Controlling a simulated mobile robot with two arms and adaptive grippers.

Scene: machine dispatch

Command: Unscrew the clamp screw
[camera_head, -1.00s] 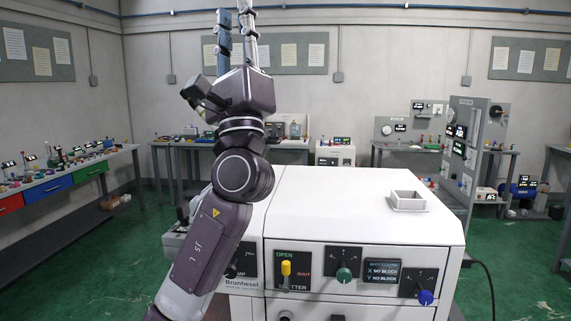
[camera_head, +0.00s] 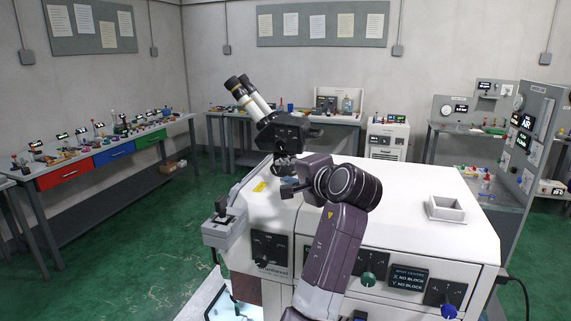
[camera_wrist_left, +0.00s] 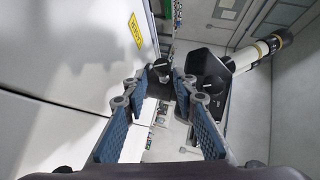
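A microscope with a black head (camera_head: 285,132) and two pale eyepiece tubes stands at the machine's back left. In the left wrist view its black head (camera_wrist_left: 208,78) is right of centre. A small dark knob (camera_wrist_left: 161,67), possibly the clamp screw, shows just beyond and between my fingertips; I cannot tell whether they touch it. My left gripper (camera_head: 283,178) is beside the microscope's lower part, above the machine's left end. In the left wrist view my left gripper (camera_wrist_left: 163,90) has its blue-padded fingers apart, with nothing clearly held. My right gripper is out of view.
The white machine (camera_head: 400,205) fills the middle, with knobs and a small display (camera_head: 408,278) on its front. A square white tray (camera_head: 446,208) sits on its top right. A grey unit with a joystick (camera_head: 224,222) juts out at left. Green floor is clear at left.

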